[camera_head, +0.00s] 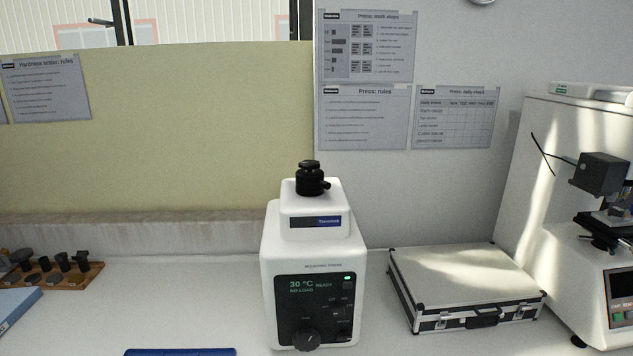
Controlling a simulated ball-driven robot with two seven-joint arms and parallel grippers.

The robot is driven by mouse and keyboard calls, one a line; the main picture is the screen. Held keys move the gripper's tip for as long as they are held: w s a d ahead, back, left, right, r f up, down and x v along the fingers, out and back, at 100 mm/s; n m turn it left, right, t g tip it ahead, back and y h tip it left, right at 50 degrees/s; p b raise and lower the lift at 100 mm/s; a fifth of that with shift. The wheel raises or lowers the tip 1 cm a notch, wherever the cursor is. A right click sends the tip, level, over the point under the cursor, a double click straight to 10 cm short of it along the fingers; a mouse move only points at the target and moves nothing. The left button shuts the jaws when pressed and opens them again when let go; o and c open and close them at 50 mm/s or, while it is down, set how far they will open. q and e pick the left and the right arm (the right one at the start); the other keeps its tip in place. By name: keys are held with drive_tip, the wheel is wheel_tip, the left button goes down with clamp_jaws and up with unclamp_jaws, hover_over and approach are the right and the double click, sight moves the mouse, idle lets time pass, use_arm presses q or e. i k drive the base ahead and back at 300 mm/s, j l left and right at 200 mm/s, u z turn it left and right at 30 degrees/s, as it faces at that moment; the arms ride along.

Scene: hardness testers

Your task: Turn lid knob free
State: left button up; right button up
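A white mounting press (268,262) stands on the bench in the middle of the view. A black lid knob (310,178) sits upright on its narrower white top, with a small stub at its right side. The press's dark front panel (315,307) shows green text reading 30 °C and NO LOAD. A black dial (307,339) is low on that panel. Neither of my grippers shows in this view.
A silver case with black edges (465,275) lies right of the press. A white tester (545,180) stands at the far right. A wooden rack with black parts (85,279) and a blue tray (180,352) are at left. The bench left of the press is mostly clear.

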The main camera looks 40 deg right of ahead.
sight(307, 165)
drive_tip(key=z, duration=0.8)
